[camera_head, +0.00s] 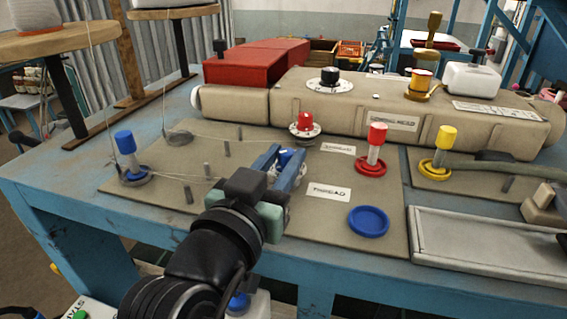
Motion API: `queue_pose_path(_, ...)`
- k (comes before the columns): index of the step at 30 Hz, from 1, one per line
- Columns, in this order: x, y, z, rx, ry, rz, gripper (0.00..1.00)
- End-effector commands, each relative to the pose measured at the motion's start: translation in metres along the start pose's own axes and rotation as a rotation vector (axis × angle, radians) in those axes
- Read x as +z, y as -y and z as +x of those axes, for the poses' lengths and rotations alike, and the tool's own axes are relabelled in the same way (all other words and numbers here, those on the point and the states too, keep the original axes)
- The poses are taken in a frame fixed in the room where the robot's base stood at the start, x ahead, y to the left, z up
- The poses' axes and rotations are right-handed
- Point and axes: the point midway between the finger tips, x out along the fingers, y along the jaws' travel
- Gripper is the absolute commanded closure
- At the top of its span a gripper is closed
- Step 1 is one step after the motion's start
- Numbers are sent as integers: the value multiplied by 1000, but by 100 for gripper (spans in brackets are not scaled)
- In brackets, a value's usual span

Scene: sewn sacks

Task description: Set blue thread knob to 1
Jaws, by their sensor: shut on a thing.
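The blue thread knob (286,157) sits on the tan board, at the middle of the picture. My gripper (287,163) comes in from below, and its two blue fingers are shut around the knob. The fingers and the gripper body hide much of the knob and its dial, so its setting cannot be read. A white label reading THREAD (329,192) lies just right of the knob. A red knob (305,124) on a white dial stands just behind, close to the fingertips.
A blue post (126,142), a red post (376,141) and a yellow post (444,144) stand around the boards. A blue dish (368,221) lies front right. The beige sewing machine (390,110) spans the back. Threads run across the left, and a grey tray (480,245) lies right.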

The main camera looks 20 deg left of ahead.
Motion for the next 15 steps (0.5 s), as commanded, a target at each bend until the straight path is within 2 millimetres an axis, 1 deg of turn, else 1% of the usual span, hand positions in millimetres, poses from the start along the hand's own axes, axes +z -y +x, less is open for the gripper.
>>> queue_pose_path(1,3,3,1,25,1,-1,100)
queue_pose_path(9,4,5,1,199,0,0,100)
queue_pose_path(15,1,4,0,263,-1,3,100)
